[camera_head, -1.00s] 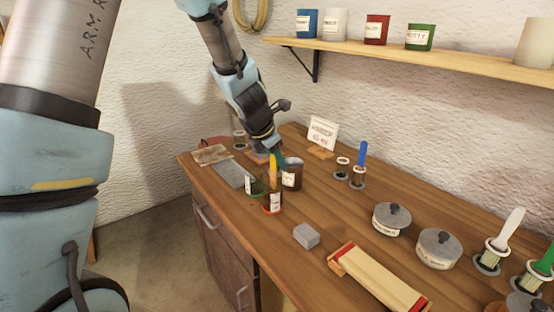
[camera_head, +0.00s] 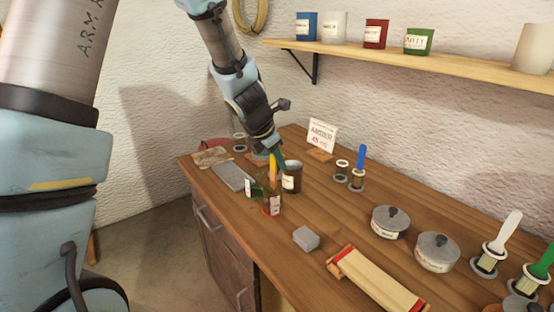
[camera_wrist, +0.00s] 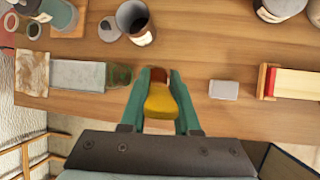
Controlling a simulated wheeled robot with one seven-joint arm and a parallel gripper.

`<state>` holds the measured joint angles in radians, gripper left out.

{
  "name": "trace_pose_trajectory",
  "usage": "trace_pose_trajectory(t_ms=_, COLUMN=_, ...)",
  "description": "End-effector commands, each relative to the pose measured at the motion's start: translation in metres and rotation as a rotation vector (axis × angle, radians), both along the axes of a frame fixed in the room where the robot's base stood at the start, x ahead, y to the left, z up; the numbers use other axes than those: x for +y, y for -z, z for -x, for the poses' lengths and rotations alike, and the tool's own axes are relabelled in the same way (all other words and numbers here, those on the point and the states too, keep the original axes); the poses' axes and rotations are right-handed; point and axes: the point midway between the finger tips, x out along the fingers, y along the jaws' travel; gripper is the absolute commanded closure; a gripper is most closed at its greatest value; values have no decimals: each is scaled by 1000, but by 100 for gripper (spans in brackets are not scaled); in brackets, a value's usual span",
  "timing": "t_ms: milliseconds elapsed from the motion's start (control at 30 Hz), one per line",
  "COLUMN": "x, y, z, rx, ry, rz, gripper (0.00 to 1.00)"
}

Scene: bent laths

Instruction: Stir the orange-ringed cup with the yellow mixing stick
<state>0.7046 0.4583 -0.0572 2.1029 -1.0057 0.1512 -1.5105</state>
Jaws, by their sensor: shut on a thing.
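My gripper (camera_wrist: 161,84) is shut on the yellow mixing stick (camera_wrist: 160,101), its teal fingers on either side of the stick. In the head view the stick (camera_head: 274,166) points down at a clear, amber-tinted cup (camera_head: 271,204) with a white label, near the table's front left edge.
A green glass (camera_head: 254,188) stands close left of the cup, and a dark brown labelled jar (camera_head: 292,177) close behind. A grey slab (camera_head: 234,176) lies to the left. A grey block (camera_head: 306,238) is to the right. A sign (camera_head: 321,134) reading AMBER stands behind.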

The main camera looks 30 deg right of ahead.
Motion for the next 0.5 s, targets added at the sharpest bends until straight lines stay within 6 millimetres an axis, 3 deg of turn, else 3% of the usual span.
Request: trace_pose_trajectory(t_ms=500, x=-1, y=-39, z=1, rx=-4, ry=5, rz=0, gripper=100)
